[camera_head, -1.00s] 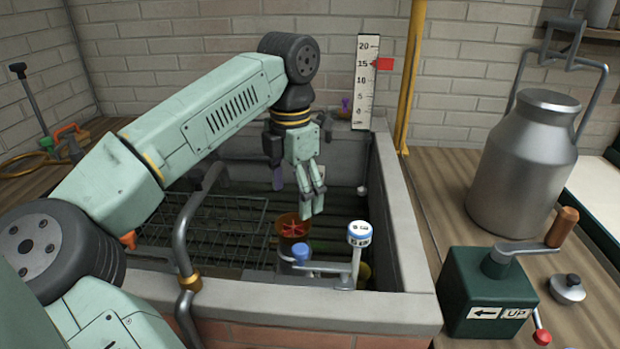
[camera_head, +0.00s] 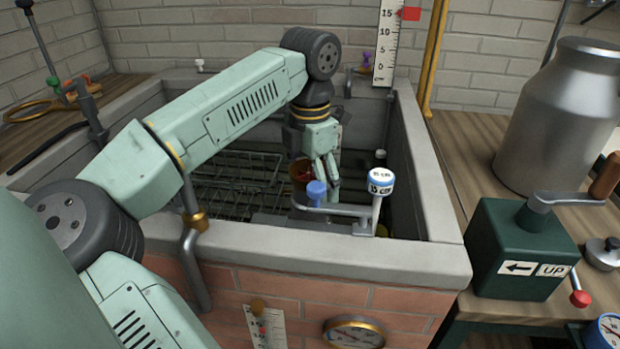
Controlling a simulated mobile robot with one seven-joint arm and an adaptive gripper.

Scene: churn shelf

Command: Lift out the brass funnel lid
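A blue knob (camera_head: 316,192) and a blue-and-white marked cap (camera_head: 381,181) on a metal bracket stand at the tank's near rim. A wire rack (camera_head: 235,185) lies left in the tank. A green crank box (camera_head: 515,249) and a metal churn (camera_head: 560,120) stand right.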

